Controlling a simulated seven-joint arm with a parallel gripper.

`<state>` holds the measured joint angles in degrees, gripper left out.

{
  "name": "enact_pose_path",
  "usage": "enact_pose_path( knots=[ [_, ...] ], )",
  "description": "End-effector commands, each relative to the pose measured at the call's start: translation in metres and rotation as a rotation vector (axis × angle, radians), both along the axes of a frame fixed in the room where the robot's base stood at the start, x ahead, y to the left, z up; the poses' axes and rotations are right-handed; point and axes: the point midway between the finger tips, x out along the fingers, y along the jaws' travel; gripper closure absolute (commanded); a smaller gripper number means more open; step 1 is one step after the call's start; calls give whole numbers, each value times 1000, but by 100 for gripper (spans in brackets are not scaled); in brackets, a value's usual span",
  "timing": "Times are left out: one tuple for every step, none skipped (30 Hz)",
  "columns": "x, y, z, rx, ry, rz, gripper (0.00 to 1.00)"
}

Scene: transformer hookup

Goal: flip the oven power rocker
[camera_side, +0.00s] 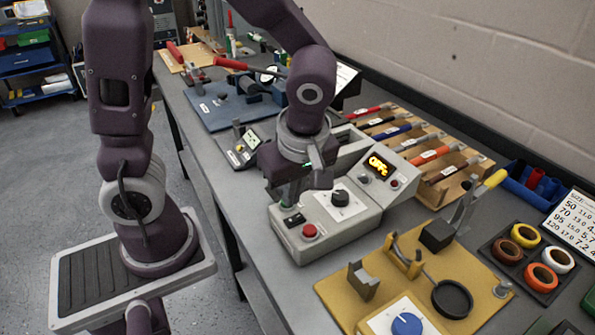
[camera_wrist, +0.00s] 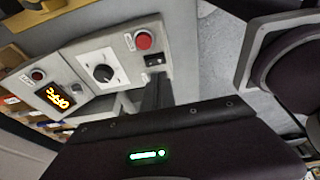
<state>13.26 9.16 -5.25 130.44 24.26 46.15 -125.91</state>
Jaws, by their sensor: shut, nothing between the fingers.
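The oven control box (camera_side: 345,235) is a light grey console on the bench. Its orange display (camera_side: 378,165) looks to read OFF. The black power rocker (camera_side: 294,220) sits on its sloped front, beside a red button (camera_side: 309,231) and a black knob (camera_side: 340,198). In the wrist view the rocker (camera_wrist: 154,60) is in clear sight below the red button (camera_wrist: 144,40). My gripper (camera_side: 289,202) is shut and empty, pointing down just above the rocker. Its dark fingers also show in the wrist view (camera_wrist: 158,88). I cannot tell whether the tips touch the rocker.
A yellow board (camera_side: 465,265) with a clamp and a blue knob stands in front right. A wooden rack (camera_side: 430,150) of coloured-handled tools lies behind the box. Tape rolls (camera_side: 541,277) sit at right. A small grey meter (camera_side: 245,148) is close to my arm's left.

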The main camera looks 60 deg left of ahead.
Motion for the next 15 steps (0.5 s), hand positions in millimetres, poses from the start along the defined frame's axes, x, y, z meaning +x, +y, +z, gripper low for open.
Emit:
enact_pose_path(
  knots=[
    [2,-4,12,-2,-9,-1,100],
    [1,-6,19,-2,-8,0,100],
    [0,-9,29,-3,-8,-1,100],
    [0,-12,36,-2,-8,-1,100],
    [0,-14,43,-2,-8,-2,100],
    [-1,-16,52,-3,-5,-3,100],
    [-1,-18,58,-2,-7,-2,100],
    [-1,-20,64,-2,-6,-2,100],
    [-2,-22,71,-2,-5,-1,100],
    [-2,-23,75,-2,-4,-1,100],
    [-3,-24,80,-2,-3,-1,100],
    [-3,-26,84,-1,-4,-1,100],
    [-3,-27,87,-1,-3,-1,100],
    [-3,-27,89,-1,-3,-2,100],
    [-4,-28,92,0,-2,-2,100]
  ],
)
